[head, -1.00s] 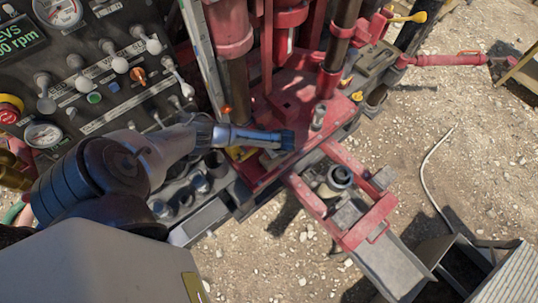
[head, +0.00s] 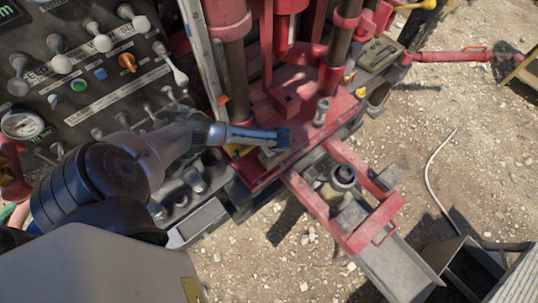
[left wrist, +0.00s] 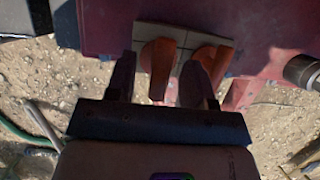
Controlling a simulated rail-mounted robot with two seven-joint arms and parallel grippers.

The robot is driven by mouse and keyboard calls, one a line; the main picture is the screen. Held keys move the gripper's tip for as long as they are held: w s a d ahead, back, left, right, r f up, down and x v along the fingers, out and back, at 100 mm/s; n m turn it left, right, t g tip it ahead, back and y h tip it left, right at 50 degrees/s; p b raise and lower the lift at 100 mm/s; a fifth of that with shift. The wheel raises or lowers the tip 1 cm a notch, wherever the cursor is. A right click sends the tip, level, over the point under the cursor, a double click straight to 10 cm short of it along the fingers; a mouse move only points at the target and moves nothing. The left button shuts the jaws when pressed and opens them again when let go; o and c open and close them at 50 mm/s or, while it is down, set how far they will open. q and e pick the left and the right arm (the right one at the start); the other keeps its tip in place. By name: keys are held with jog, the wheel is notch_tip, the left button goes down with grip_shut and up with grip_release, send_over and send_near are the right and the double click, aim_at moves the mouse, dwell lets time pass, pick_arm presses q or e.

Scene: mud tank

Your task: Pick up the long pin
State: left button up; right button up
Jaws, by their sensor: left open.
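I cannot tell for sure which thing is the long pin. In the left wrist view, two orange upright pieces (left wrist: 157,68) sit on a grey block (left wrist: 186,38) at the edge of the red deck. My left gripper (left wrist: 160,58) is open, and the left orange piece shows between its fingers. I cannot tell whether they touch. In the head view my left gripper (head: 284,138) is over the deck edge and hides most of what is under it. A short metal cylinder (head: 321,112) stands on the red deck to its right. My right gripper is not in view.
A control panel (head: 100,75) with knobs and levers is at the left. Red rig columns (head: 345,40) rise behind the gripper. A red frame (head: 372,222) holding a round metal fitting (head: 343,177) juts out at lower right. Gravel ground (head: 460,130) lies beyond.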

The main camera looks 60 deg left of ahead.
pick_arm(q)
jog(key=shift+a+f, duration=0.15)
jog(key=shift+f, duration=0.25)
jog(key=shift+r, duration=0.1)
grip_shut()
